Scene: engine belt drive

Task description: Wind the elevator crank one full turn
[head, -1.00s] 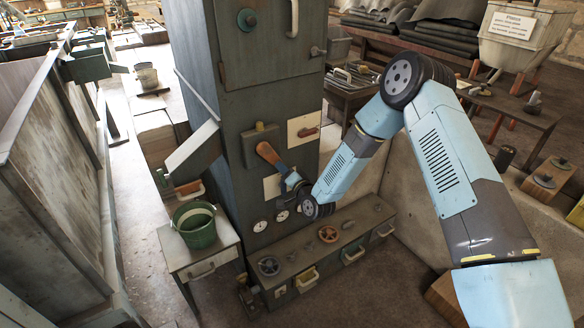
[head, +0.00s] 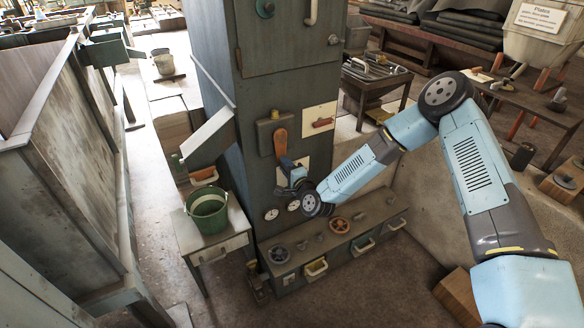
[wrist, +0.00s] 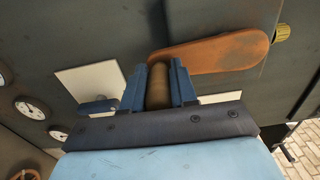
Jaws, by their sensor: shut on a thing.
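The elevator crank (head: 281,141) is an orange-brown lever on the front of the tall grey-green cabinet. It hangs nearly straight down in the head view. In the wrist view the crank arm (wrist: 220,52) runs from a brass hub (wrist: 282,33) at the right to a brown cylindrical handle (wrist: 158,88). My gripper (wrist: 159,76) has its two blue fingers on either side of this handle and is shut on it. In the head view my gripper (head: 289,168) is at the crank's lower end and hides the handle.
A green bucket (head: 208,211) stands on a small table left of the cabinet (head: 218,80). A sloping chute (head: 208,138) sticks out above it. Below the crank are gauges (head: 271,214) and a ledge with handwheels (head: 340,225). A red-handled lever (head: 322,123) is right of the crank.

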